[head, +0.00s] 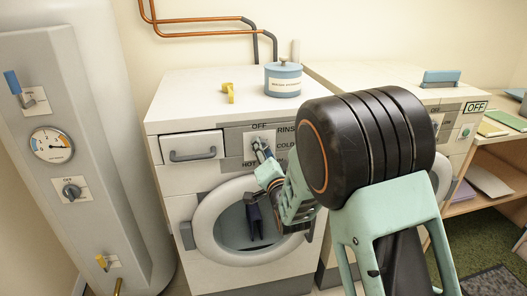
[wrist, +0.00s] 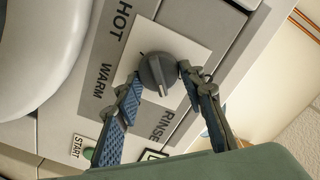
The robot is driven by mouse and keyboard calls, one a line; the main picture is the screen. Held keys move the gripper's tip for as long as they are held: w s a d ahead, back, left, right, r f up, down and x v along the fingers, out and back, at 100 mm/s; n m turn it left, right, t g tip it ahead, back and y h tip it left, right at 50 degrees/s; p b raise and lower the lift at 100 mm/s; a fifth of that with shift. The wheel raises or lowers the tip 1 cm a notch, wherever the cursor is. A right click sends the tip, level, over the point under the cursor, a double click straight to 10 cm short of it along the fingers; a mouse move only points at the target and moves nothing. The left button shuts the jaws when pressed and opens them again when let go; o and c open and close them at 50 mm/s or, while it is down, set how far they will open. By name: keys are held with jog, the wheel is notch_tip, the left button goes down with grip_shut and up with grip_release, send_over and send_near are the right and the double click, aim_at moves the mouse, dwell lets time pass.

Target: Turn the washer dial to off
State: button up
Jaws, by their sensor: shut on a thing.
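The white washer (head: 190,110) stands in the middle of the head view, its control panel marked OFF, RINSE, COLD and HOT. In the wrist view the grey round dial (wrist: 158,72) sits on a white plate with HOT, WARM and RINSE printed around it. A pale mark on the dial points down in that view, toward the RINSE side. My gripper (wrist: 160,78) has one finger on each side of the dial and is shut on it.
A drawer (head: 192,148) is left of the dial and the round door (head: 208,240) is below. A blue canister (head: 283,80) and a yellow item (head: 228,93) stand on top. A grey tank (head: 90,140) is at left; a second machine (head: 455,150) is at right. A START button (wrist: 88,153) is nearby.

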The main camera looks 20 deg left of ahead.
jog(key=shift+f+b, duration=0.1)
jog(key=shift+b, duration=0.45)
jog(key=n+b, duration=0.2)
jog(key=shift+f+b, duration=0.1)
jog(key=shift+b, duration=0.3)
jog(key=shift+n+b, duration=1)
jog(key=shift+b, duration=0.1)
jog(key=n+b, duration=0.4)
jog(key=shift+s+a+r+n+b, duration=0.1)
jog(key=shift+a+r+n+b, duration=0.1)
jog(key=shift+n+b, duration=0.15)
jog(key=shift+r+n+b, duration=0.1)
jog(key=shift+n+b, duration=0.35)
jog(key=shift+b, duration=0.05)
jog(key=shift+r+n, duration=0.1)
jog(key=shift+n, duration=0.2)
jog(key=o, duration=1.1)
jog(key=shift+o, duration=0.3)
jog(key=shift+s+d, duration=0.1)
